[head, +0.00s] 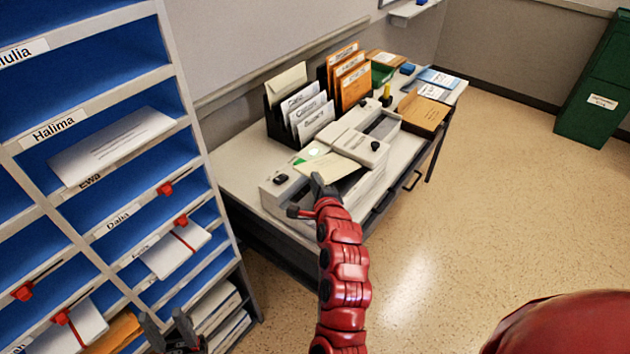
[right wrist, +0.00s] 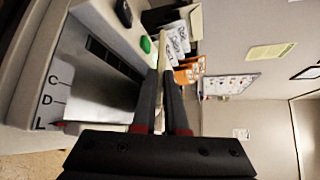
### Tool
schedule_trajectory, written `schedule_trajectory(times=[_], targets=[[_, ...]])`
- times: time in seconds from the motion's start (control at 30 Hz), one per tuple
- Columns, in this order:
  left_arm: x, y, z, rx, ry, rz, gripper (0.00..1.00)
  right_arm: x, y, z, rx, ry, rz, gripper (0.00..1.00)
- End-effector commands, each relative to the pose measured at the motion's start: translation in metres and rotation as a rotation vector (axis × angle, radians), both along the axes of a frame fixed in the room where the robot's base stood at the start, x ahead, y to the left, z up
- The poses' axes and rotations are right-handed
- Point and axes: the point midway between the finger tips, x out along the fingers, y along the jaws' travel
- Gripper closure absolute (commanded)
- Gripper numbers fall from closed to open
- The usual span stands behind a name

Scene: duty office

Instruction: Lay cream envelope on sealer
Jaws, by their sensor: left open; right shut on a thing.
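The cream envelope (head: 330,166) is in my right gripper (head: 308,200), which is shut on its near edge. In the head view the envelope lies over the middle of the pale sealer (head: 272,196); whether it touches the sealer I cannot tell. In the right wrist view the envelope (right wrist: 165,48) shows nearly edge-on between the fingers (right wrist: 164,100), beside the sealer (right wrist: 105,35) with its green button (right wrist: 145,45). My left gripper (head: 168,330) is open and empty at the bottom left, in front of the shelves.
Black racks with white envelopes (head: 312,115) and orange envelopes (head: 352,82) stand behind the sealer. Blue pigeonholes (head: 60,100) fill the left. A green cabinet (head: 595,100) stands far right. The floor (head: 490,200) is clear.

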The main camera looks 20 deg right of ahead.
Motion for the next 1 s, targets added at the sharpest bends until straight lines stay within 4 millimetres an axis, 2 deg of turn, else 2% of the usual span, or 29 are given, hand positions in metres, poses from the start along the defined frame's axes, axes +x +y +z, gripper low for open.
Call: schedule_trajectory(times=[0.2, 0.23, 0.4, 0.77, 0.87, 1.0], targets=[[0.000, 0.000, 0.000, 0.000, 0.000, 0.000, 0.54, 0.000, 0.000, 0.000, 0.000, -0.001, 0.000, 1.00], [0.000, 0.000, 0.000, 0.000, 0.000, 0.000, 0.54, 0.000, 0.000, 0.000, 0.000, -0.001, 0.000, 0.84], [0.000, 0.000, 0.000, 0.000, 0.000, 0.000, 0.54, 0.000, 0.000, 0.000, 0.000, -0.001, 0.000, 0.55], [0.000, 0.000, -0.001, 0.000, 0.000, 0.000, 0.54, -0.003, 0.000, 0.001, 0.001, -0.001, 0.000, 0.55], [0.000, 0.000, -0.003, 0.000, 0.000, 0.000, 0.54, -0.010, 0.002, 0.003, 0.001, -0.003, 0.002, 0.55], [0.000, 0.000, -0.007, 0.000, 0.000, 0.000, 0.54, -0.030, 0.001, 0.007, 0.003, -0.002, 0.001, 0.55]])
